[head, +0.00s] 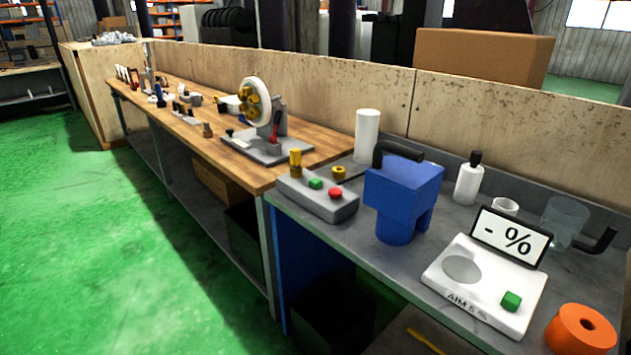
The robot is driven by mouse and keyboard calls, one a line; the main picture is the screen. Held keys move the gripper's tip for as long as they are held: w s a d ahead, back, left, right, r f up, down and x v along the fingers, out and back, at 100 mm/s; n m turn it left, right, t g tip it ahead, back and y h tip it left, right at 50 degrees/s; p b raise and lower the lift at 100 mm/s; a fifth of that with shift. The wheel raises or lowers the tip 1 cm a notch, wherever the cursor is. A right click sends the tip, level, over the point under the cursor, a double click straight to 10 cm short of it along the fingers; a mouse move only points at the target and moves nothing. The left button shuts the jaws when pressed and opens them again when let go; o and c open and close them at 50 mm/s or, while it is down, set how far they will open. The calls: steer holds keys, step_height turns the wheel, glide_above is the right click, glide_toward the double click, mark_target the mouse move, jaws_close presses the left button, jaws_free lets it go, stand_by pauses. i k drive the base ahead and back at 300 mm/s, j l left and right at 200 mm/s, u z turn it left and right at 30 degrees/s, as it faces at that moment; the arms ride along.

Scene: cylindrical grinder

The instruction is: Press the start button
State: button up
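A grey control box (306,199) sits at the left end of the grey bench top. It carries a green button (316,184), a red button (335,193) and an upright yellow cylinder (295,163). Another green button (511,301) is on a white device (470,290) marked "AIM 5 %", whose display (510,237) reads "- %". No label shows which green button is the start button. My gripper is not in view.
A blue pump-like body (402,200) with a black handle stands right of the control box. A wheel machine (259,112) stands on the wooden bench. Green floor (130,260) is open at left.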

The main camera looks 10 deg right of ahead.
mark_target(314, 183)
steer(key=i+j+z, duration=0.1)
steer(key=i+j, duration=0.2)
steer(key=i+j+z, duration=0.1)
steer(key=i+j, duration=0.2)
steer(key=i+j+z, duration=0.1)
steer(key=i+j, duration=0.15)
steer(key=j, duration=0.25)
steer(key=i+j+z, duration=0.15)
steer(key=j, duration=0.25)
steer(key=i+j+z, duration=0.1)
steer(key=i+j, duration=0.25)
steer(key=i+j+z, duration=0.1)
steer(key=j, duration=0.4)
steer(key=i+j+z, duration=0.1)
steer(key=i+j, duration=0.2)
steer(key=j, duration=0.2)
steer(key=i+j+z, duration=0.1)
steer(key=j, duration=0.35)
steer(key=i, duration=0.1)
